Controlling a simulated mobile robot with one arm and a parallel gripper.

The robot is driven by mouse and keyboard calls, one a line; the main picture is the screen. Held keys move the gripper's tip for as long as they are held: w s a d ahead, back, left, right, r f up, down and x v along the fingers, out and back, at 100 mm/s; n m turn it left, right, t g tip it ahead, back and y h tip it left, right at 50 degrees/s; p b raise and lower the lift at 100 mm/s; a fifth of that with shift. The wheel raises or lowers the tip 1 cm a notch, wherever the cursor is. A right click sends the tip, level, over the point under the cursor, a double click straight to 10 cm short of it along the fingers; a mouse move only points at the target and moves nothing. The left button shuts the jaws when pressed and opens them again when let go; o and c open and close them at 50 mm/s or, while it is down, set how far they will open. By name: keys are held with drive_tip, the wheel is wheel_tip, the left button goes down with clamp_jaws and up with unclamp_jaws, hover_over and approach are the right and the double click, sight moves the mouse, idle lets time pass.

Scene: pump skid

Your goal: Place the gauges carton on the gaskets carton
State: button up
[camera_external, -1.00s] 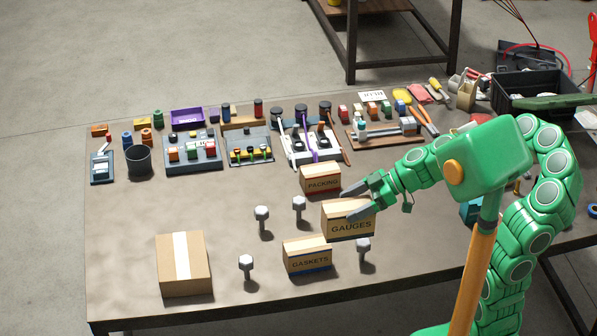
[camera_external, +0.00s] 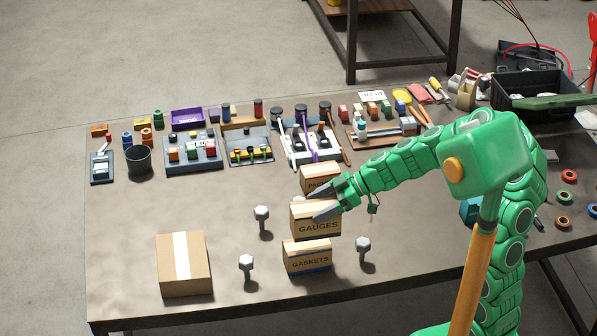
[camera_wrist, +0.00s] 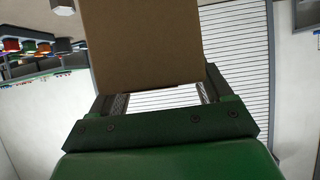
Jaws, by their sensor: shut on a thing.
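The gauges carton (camera_external: 317,227) is a tan box with a dark bottom band and its name on the front. My gripper (camera_external: 325,206) is shut on it, with fingers on its upper part. In the wrist view the carton (camera_wrist: 143,45) fills the space between my fingers (camera_wrist: 160,100). The gaskets carton (camera_external: 308,262), with a blue bottom band, stands on the table just in front of and below the gauges carton in the picture. The gauges carton seems held above the table; the exact gap between the two cartons cannot be told.
The packing carton (camera_external: 318,174) stands behind, partly covered by my gripper. Upright bolts stand around: left (camera_external: 262,219), front left (camera_external: 246,266) and right (camera_external: 363,249). A taped box (camera_external: 183,264) is at front left. The table between the bolts and tool trays is clear.

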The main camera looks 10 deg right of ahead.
drive_tip(key=shift+w+a+f, duration=0.4)
drive_tip(key=shift+w+f, duration=0.2)
drive_tip(key=shift+f, duration=0.2)
drive_tip(key=shift+w+a+f, duration=0.35)
drive_tip(key=shift+w+f, duration=0.2)
drive_tip(key=shift+f, duration=1.85)
drive_tip(key=shift+f, duration=0.15)
drive_tip(key=o, duration=1.2)
drive_tip(key=shift+r, duration=0.2)
drive_tip(key=shift+v, duration=5.9)
